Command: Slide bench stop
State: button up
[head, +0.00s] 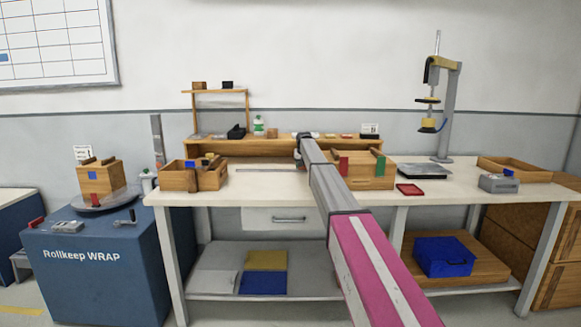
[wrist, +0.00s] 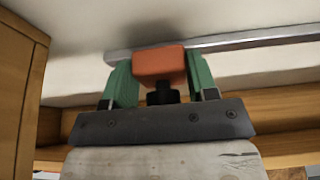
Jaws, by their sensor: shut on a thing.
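The bench stop shows in the wrist view as an orange-red block (wrist: 158,62) at a grey metal rail (wrist: 245,41). My gripper (wrist: 160,72) has its two green fingers closed on either side of this block. The rail also shows in the head view as a thin grey strip (head: 265,170) along the bench top. In the head view my arm hides the stop and most of my gripper, near the middle of the bench.
Wooden boxes stand on the bench (head: 255,186) to the left (head: 208,181) and right (head: 378,181) of my arm. A wooden shelf (head: 205,149) runs behind. In the wrist view a wooden wall (wrist: 15,85) is close on the left. A red tray (head: 410,190) lies at front right.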

jog(key=shift+d, duration=1.15)
jog(key=o, duration=1.3)
jog(key=shift+d, duration=0.15)
jog(key=shift+s+r, duration=0.1)
jog(key=shift+r, duration=0.05)
jog(key=shift+s+r, duration=0.1)
jog(key=shift+r, duration=0.1)
jog(key=v, duration=1)
jog(key=shift+s, duration=0.15)
